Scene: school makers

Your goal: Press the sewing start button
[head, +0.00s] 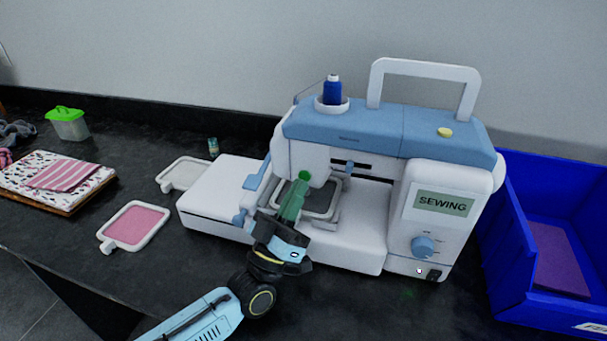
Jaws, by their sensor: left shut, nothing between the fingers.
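The white and blue sewing machine (345,125) stands on the dark counter, with a "SEWING" display (443,203) on its right side. A round green button (304,175) shows on the white front of its needle head, at the left. My left gripper (298,186) is shut and empty, its green fingers pointing up at this button. The fingertips overlap the button's lower edge in the view; I cannot tell whether they touch it. My left gripper hides part of the hoop (322,211) on the machine bed. My right gripper is not in view.
A blue dial (423,246) and a dark switch (433,275) sit low on the machine's right side. A blue bin (510,225) stands close on the right. A pink hoop (136,225), a white hoop (181,174) and folded fabric (65,176) lie left.

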